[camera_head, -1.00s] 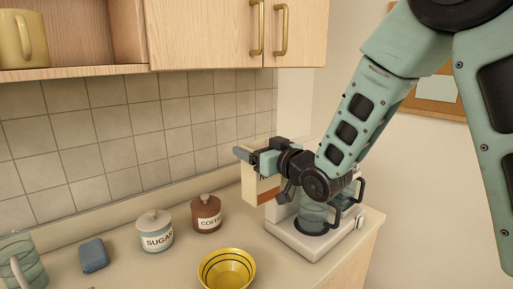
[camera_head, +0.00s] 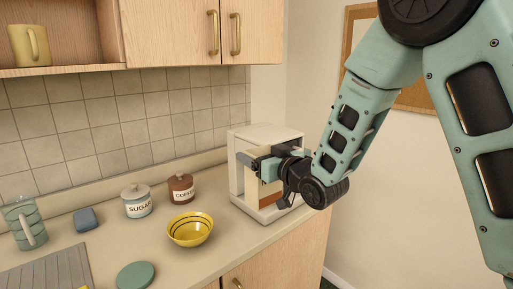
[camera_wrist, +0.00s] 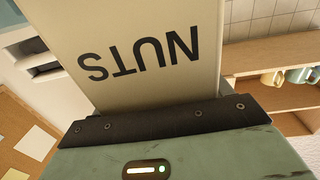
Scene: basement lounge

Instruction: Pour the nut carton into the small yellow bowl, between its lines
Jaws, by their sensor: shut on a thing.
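The small yellow bowl (camera_head: 190,230) stands upright on the counter, with dark lines around its inner wall. No contents show in it. My gripper (camera_head: 262,160) is shut on the nut carton (camera_head: 252,186), in front of the coffee machine and to the right of and above the bowl. In the wrist view the carton (camera_wrist: 140,50) fills the upper middle, with the word NUTS upside down in the picture. The carton's opening does not show. In the head view my gripper and wrist hide part of the carton.
The white coffee machine (camera_head: 237,150) stands close behind my gripper. A coffee jar (camera_head: 182,188), a sugar jar (camera_head: 137,201), a blue block (camera_head: 86,219) and a glass jug (camera_head: 24,224) line the back. A green disc (camera_head: 136,276) lies in front. Counter between bowl and machine is clear.

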